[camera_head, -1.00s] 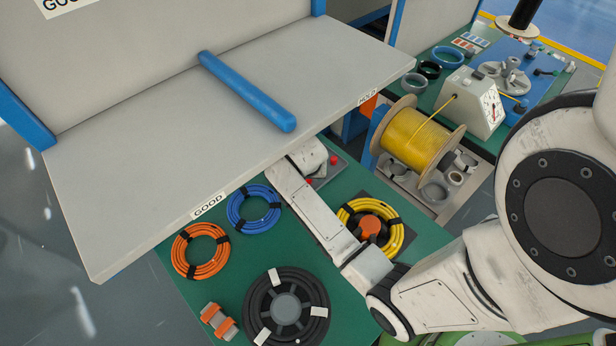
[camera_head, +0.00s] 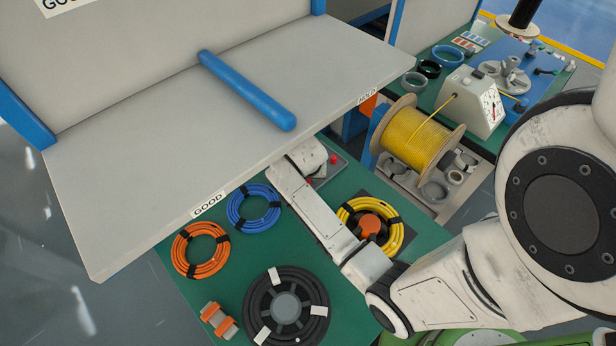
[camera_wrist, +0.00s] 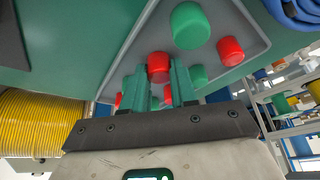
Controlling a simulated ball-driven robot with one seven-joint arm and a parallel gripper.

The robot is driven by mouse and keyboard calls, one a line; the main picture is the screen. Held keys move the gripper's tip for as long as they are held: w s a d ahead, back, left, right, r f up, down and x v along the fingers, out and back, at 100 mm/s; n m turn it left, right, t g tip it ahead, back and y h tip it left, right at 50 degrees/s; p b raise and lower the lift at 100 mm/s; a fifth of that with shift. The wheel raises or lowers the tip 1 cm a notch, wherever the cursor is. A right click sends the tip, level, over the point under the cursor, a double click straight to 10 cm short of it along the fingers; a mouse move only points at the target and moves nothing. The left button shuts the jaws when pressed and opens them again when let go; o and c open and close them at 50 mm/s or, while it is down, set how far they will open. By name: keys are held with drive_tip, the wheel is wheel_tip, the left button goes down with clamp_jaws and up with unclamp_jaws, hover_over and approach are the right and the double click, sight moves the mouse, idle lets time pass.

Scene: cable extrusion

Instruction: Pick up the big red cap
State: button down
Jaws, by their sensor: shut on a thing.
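In the wrist view my gripper (camera_wrist: 157,85) has its two green fingers closed on a red cap (camera_wrist: 159,67), which sits between the fingertips. A grey tray (camera_wrist: 250,25) lies around it. A second red cap (camera_wrist: 230,51) stands apart to the right, and a large green cap (camera_wrist: 190,25) is above. A smaller green cap (camera_wrist: 197,76) is beside the right finger. Small red bits show near the fingers, partly hidden. I cannot tell whether the held cap has left the tray. In the head view my fingers are hidden, and one red cap (camera_head: 334,159) shows in the tray.
A grey shelf (camera_head: 200,130) with a blue bar (camera_head: 246,92) overhangs the green table (camera_head: 175,270) close to my wrist. Blue (camera_head: 254,208), orange (camera_head: 200,250), yellow (camera_head: 350,214) and black (camera_head: 287,305) coils lie nearby. A yellow cable spool (camera_head: 417,137) stands to the right.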

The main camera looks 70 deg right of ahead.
drive_tip(key=shift+r, duration=0.5)
wheel_tip(320, 180, up, 2)
drive_tip(key=shift+w+r+b, duration=0.1)
drive_tip(key=shift+r+b, duration=0.05)
drive_tip(key=shift+b, duration=0.15)
drive_tip(key=s+a+b, duration=0.1)
drive_tip(key=s+a, duration=0.1)
drive_tip(key=a, duration=0.3)
drive_tip(key=s+a, duration=0.2)
drive_tip(key=a, duration=0.4)
drive_tip(key=s+a+b, duration=0.1)
drive_tip(key=s+a, duration=0.1)
drive_tip(key=a, duration=0.4)
drive_tip(key=shift+r+b, duration=0.1)
drive_tip(key=shift+b, duration=0.25)
